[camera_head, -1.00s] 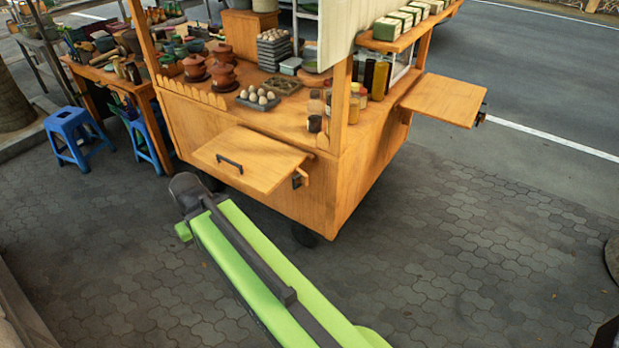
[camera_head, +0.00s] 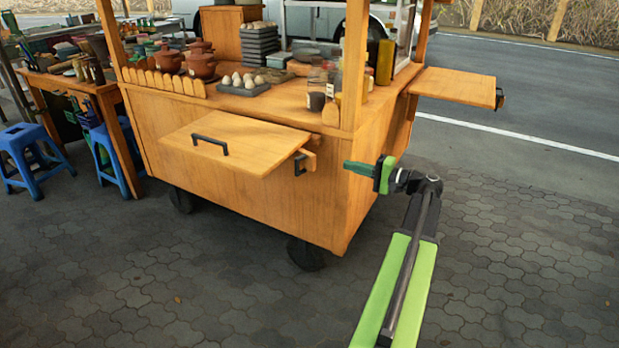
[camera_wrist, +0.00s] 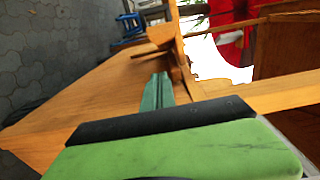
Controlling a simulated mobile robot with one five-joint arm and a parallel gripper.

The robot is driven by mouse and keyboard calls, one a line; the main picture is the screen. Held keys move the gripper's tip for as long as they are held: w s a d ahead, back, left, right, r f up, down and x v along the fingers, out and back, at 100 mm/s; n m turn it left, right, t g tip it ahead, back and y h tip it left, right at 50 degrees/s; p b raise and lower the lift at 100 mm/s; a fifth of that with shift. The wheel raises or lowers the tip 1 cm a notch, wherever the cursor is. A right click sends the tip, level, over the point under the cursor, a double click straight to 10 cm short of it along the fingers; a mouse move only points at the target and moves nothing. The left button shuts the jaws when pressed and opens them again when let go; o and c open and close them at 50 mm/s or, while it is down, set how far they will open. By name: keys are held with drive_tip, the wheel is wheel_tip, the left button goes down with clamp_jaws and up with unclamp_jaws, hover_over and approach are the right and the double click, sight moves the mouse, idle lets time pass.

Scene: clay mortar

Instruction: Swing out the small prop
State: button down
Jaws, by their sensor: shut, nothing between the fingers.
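The small prop (camera_head: 309,159) is a short wooden piece at a dark bracket on the cart's front face, by the right end of the fold-out flap (camera_head: 235,143). The flap stands out roughly level and has a black handle. My gripper (camera_head: 350,167) is right of the prop, near the cart's front right corner, apart from the prop. Its green fingers are together, with nothing held. In the wrist view the shut fingers (camera_wrist: 158,90) point along the cart's front panel (camera_wrist: 75,100) toward small wooden parts; which one is the prop is hard to tell.
The cart's counter (camera_head: 290,105) carries eggs, pots and jars. A corner post (camera_head: 355,65) rises above my gripper. A second side flap (camera_head: 455,87) juts out at the right. Blue stools (camera_head: 35,155) stand at the left. Paving in front and right is free.

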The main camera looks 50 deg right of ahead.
drive_tip(key=w+a, duration=0.6)
drive_tip(key=w, duration=0.3)
drive_tip(key=shift+w+r, duration=0.2)
idle(0.3)
